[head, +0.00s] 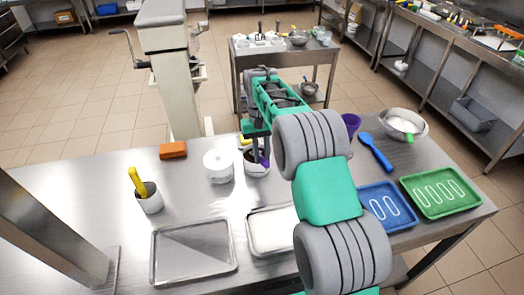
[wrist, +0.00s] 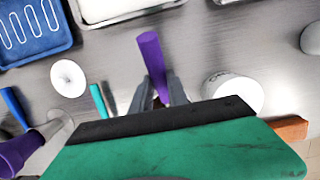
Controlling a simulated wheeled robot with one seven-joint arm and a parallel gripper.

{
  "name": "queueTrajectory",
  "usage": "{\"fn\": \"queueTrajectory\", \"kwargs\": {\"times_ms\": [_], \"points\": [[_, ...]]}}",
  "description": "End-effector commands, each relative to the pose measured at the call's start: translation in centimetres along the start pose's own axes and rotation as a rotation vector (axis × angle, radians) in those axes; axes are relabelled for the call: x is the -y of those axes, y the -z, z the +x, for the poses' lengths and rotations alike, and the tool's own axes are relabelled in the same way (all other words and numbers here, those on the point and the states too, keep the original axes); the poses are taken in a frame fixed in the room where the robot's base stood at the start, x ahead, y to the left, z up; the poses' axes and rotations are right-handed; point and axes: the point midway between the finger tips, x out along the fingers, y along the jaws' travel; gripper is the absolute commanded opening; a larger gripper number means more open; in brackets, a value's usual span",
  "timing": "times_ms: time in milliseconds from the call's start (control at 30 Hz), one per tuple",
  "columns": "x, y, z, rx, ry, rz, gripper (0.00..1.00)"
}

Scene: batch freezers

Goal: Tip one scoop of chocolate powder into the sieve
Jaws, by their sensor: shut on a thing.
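My gripper (head: 257,148) is shut on the purple handle (wrist: 151,58) of a tool, taken to be the scoop. The handle sticks out between the fingers in the wrist view, where my gripper (wrist: 160,100) also shows. In the head view the fingers are low over a small round pot (head: 257,168), and a bit of purple shows there. The scoop's bowl end and the pot's contents are hidden, so I cannot see chocolate powder. I cannot clearly identify the sieve. A purple item (head: 351,122) stands behind my arm, beside a metal bowl (head: 418,135) with white contents.
A white lidded pot (head: 218,166) stands just left of my gripper. A blue spoon (head: 375,152), blue tray (head: 388,226) and green tray (head: 440,212) lie right.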

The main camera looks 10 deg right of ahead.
Motion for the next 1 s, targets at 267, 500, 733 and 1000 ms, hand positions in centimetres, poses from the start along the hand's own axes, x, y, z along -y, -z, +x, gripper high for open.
{"fn": "queueTrajectory", "kwargs": {"times_ms": [267,500,733,1000], "points": [[0.0,1.1,0.2,-0.032,0.000,0.000,0.00],[0.0,0.7,0.7,-0.081,0.000,0.000,0.00],[0.0,0.1,-1.0,-0.103,0.000,0.000,0.00],[0.0,-0.5,-3.0,-0.101,0.000,0.000,0.00]]}}
